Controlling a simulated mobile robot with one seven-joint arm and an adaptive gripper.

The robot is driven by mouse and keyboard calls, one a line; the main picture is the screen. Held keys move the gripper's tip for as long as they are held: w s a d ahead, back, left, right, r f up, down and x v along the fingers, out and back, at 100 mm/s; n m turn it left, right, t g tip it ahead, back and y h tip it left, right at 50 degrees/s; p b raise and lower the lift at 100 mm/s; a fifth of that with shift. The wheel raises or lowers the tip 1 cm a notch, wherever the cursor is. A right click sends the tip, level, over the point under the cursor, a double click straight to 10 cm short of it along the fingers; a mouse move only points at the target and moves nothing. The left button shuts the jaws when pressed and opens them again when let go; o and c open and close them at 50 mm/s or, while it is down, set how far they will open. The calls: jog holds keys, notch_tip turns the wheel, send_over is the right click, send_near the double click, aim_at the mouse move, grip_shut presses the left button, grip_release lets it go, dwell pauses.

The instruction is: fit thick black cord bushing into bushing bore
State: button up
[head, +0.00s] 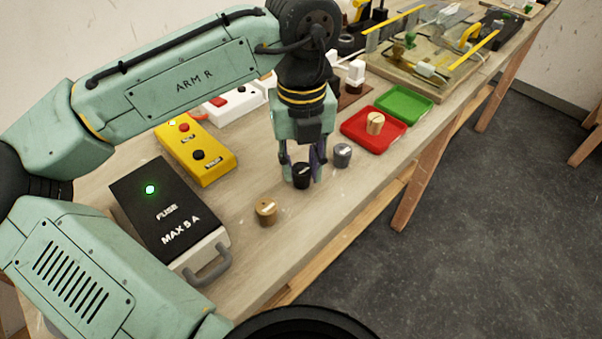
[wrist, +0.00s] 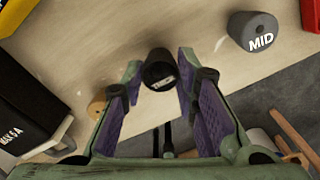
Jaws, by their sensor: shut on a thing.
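The thick black cord bushing (head: 302,182) is between the fingertips of my gripper (head: 303,170), just above or on the bench near its front edge; I cannot tell whether it touches the wood. In the wrist view the black bushing (wrist: 160,74) shows its labelled end between the two purple-padded fingers of my gripper (wrist: 160,85). My gripper is shut on it. I cannot pick out the bushing bore in either view; a wooden board with fixtures (head: 388,73) lies at the far end of the bench.
A grey bushing marked MID (head: 342,155) stands close right of my gripper; a brass-coloured one (head: 266,213) stands to the left. A red tray (head: 355,122) holds a tan piece (head: 375,123). A green tray (head: 405,103), yellow button box (head: 205,165) and black fuse box (head: 165,215) stand around.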

aim_at(302, 169)
jog(key=shift+r+p, duration=1.85)
jog(key=shift+r, duration=0.25)
jog(key=shift+f, duration=0.1)
